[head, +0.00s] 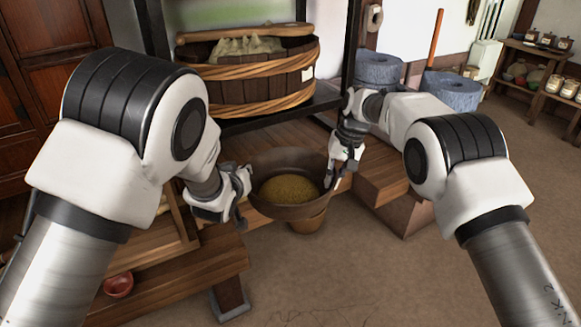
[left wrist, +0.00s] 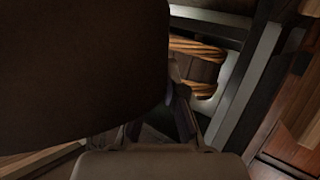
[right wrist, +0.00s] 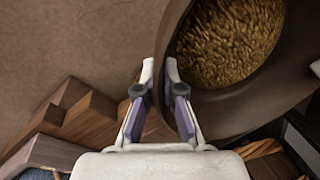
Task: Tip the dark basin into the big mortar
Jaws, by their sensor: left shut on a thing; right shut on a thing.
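The dark basin (head: 288,211) is in the middle of the head view, held up between my two grippers, looking about level. Golden-brown grain (head: 290,189) lies inside it. My left gripper (head: 243,196) is shut on its left rim; the basin's dark wall (left wrist: 80,70) fills much of the left wrist view. My right gripper (head: 338,172) is shut on its right rim. The right wrist view shows the fingers (right wrist: 160,75) on the rim, with the grain (right wrist: 230,40) beside them. A lighter brown vessel (head: 307,225), perhaps the big mortar, is below the basin, mostly hidden by it.
A wooden tub (head: 260,83) with pale contents stands on a dark rack behind. Blue-grey quern stones (head: 450,91) stand at the back right. A low wooden bench (head: 200,268) and a small red bowl (head: 118,285) are at lower left. The right floor is clear.

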